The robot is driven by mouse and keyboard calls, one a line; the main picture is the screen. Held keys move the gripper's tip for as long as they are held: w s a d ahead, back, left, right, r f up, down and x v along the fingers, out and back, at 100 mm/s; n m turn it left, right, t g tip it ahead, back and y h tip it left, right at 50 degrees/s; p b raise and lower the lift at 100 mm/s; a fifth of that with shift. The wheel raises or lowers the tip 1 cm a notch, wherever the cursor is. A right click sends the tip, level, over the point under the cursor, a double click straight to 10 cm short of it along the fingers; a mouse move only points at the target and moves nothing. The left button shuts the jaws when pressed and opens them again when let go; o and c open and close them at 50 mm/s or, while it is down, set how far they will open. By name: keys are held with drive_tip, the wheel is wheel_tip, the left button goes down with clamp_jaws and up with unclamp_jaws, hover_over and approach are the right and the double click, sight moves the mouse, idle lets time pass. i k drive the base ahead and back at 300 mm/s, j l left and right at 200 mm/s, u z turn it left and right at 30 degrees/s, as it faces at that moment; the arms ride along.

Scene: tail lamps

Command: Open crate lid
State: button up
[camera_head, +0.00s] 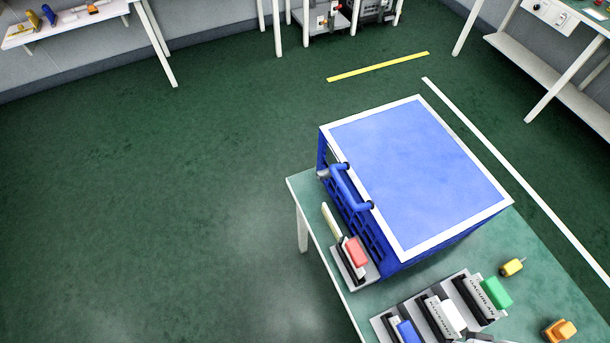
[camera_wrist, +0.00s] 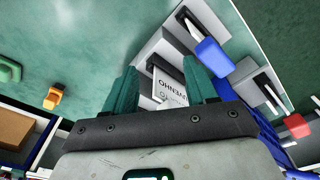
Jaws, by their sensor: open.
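The blue crate (camera_head: 403,262) stands on a green-topped table in the head view. Its lid (camera_head: 420,170), a blue panel with a white border, lies flat and closed on top. A blue bar handle (camera_head: 352,187) sticks out at the lid's left edge. Blue parts at the lower right of the wrist view may be the crate, but this is unclear there.
Several grey fixtures (camera_head: 432,313) with coloured blocks stand before the crate. One with a red block (camera_head: 356,252) sits close beside its handle side. Small yellow (camera_head: 512,267) and orange (camera_head: 560,330) pieces lie at the right. Open green floor (camera_head: 200,190) spreads left of the table (camera_head: 303,192).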

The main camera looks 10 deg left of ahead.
sight(421, 185)
drive_tip(key=k+l+u, duration=0.1)
drive_tip(key=u, duration=0.5)
drive_tip(key=i+l, duration=0.4)
drive_tip(key=l, duration=0.15)
drive_tip(key=i+j+u, duration=0.05)
